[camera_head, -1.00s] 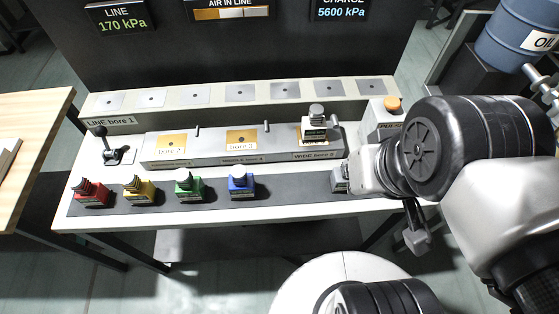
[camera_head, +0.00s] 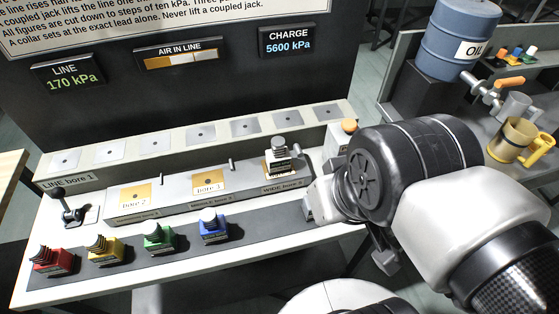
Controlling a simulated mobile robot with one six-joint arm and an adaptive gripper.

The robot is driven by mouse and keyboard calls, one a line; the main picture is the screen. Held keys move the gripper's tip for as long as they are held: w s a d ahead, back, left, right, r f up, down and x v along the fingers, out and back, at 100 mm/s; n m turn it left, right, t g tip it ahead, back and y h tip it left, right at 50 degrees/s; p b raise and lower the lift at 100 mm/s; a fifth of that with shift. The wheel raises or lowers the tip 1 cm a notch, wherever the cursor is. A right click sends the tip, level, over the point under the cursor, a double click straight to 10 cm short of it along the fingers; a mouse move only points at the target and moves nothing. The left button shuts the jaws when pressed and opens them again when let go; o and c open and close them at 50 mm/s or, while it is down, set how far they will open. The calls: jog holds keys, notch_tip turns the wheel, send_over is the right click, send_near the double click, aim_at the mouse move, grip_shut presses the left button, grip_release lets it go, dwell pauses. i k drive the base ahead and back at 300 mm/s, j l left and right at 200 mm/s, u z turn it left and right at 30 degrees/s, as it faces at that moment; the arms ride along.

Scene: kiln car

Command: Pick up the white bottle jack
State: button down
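A pale, whitish bottle jack (camera_head: 282,160) with a grey round top stands upright on the rightmost gold plate of the grey block, above the WIDE bore label. My gripper (camera_head: 345,235) is to the right of it and nearer the front, by the bench's right end, apart from the jack. My wrist hides much of the gripper. One dark finger part hangs below it, and a pale grey piece shows at its left side; I cannot tell whether that is a finger or another object. The finger opening is not clear.
Red (camera_head: 53,260), yellow (camera_head: 105,249), green (camera_head: 158,237) and blue (camera_head: 213,226) jacks stand along the bench's dark front strip. A lever (camera_head: 66,205) is at the left end. A blue oil drum (camera_head: 458,38) and a yellow jug (camera_head: 514,141) stand at right.

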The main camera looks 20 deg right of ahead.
aim_at(278, 162)
jog(key=z, duration=0.4)
jog(key=k+j+z, duration=0.15)
jog(key=z, duration=0.3)
jog(key=k+j+z, duration=0.25)
jog(key=z, duration=0.2)
jog(key=k+j+z, duration=0.2)
jog(key=z, duration=0.2)
jog(key=k+j, duration=0.1)
jog(key=k, duration=0.2)
jog(key=k+j, duration=0.15)
jog(key=k, duration=0.15)
jog(key=i+j, duration=0.25)
jog(key=j, duration=0.15)
jog(key=i+j, duration=0.2)
jog(key=j, duration=0.25)
